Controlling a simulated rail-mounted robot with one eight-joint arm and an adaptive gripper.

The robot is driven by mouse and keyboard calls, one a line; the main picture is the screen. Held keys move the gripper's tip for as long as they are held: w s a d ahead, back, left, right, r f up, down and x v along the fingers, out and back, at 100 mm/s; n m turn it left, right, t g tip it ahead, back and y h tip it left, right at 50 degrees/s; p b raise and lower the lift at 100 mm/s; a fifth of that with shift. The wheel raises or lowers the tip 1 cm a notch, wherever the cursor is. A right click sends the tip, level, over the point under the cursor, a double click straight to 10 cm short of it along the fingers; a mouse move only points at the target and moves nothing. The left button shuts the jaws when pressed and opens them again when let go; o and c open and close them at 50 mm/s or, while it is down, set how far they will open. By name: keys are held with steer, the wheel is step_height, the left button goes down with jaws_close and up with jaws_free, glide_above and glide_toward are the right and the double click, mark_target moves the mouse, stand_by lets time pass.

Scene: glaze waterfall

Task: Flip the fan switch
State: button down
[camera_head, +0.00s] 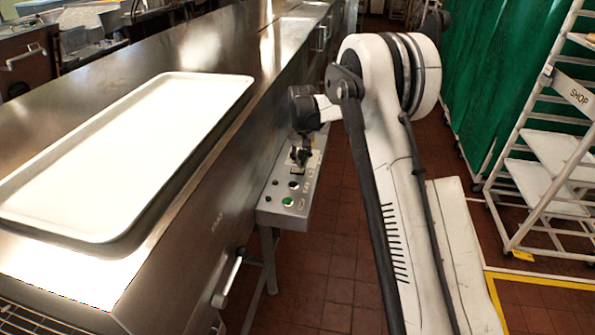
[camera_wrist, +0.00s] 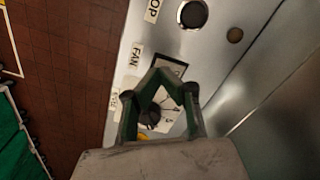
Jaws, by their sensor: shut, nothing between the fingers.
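The grey control panel (camera_head: 270,206) is mounted on the side of the steel machine. In the wrist view the white FAN label (camera_wrist: 135,54) is on the panel (camera_wrist: 150,20). Beside it is a dark switch plate (camera_wrist: 171,64), partly hidden by my fingertips. I cannot tell the switch's position. My gripper (camera_wrist: 170,78) is shut and empty, with its fingertips over the near edge of this plate; contact is unclear. A round black dial (camera_wrist: 150,114) shows between the finger links.
A dark round button (camera_wrist: 192,14) and a STOP-like label (camera_wrist: 153,10) lie beyond the switch. A green button (camera_head: 288,201) is near the panel's front. A white tray (camera_head: 130,150) lies on the machine. A rack (camera_head: 530,150) stands right; tiled floor (camera_head: 325,270) lies between.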

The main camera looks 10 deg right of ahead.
mark_target(301, 170)
steer(key=shift+f+b, duration=0.7)
steer(key=shift+f, duration=0.3)
stand_by(0.5)
steer(key=shift+r, duration=0.1)
steer(key=shift+r+p, duration=1.25)
steer(key=shift+r, duration=2.2)
